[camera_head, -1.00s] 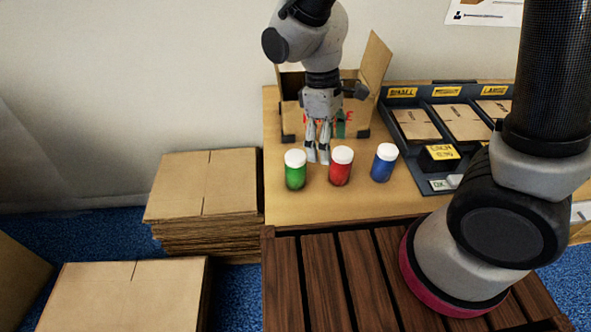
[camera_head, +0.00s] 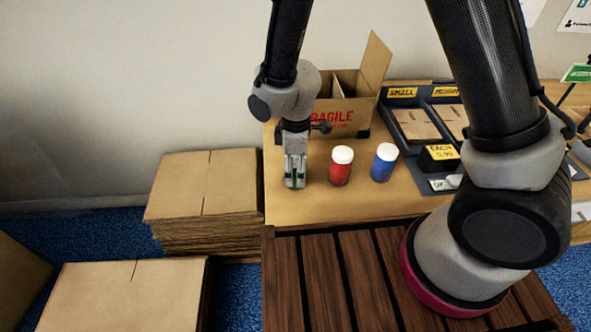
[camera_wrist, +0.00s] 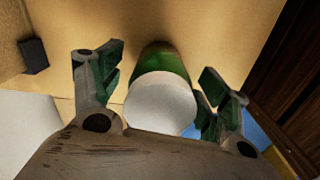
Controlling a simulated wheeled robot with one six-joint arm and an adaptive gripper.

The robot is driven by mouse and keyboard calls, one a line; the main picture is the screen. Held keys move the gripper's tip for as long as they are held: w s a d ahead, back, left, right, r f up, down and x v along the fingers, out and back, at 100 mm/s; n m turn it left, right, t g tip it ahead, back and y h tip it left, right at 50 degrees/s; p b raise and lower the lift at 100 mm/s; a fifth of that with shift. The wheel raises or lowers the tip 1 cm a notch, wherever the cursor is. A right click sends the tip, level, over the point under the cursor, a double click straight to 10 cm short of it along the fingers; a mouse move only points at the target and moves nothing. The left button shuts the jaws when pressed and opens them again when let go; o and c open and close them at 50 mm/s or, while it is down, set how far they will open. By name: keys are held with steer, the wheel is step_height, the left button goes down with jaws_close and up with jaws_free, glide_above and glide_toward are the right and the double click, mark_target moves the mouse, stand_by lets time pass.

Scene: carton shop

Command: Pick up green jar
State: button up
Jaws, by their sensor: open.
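The green jar with a white lid stands between my gripper's open fingers in the wrist view, its green body (camera_wrist: 166,60) showing beyond the lid (camera_wrist: 160,103). My gripper (camera_head: 295,183) is lowered over the jar in the head view and hides nearly all of it. In the wrist view the fingers of my gripper (camera_wrist: 158,100) are spread on either side of the jar, with a gap visible on the left. Whether the right finger touches the jar is hard to tell.
A red jar (camera_head: 340,170) stands just right of my gripper, and a blue jar (camera_head: 383,166) stands beyond it. An open carton (camera_head: 345,112) is behind them. A dark tray (camera_head: 407,180) of flat cartons is at the right. The table (camera_head: 400,205) is clear in front.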

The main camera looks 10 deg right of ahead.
steer(key=c, duration=1.2)
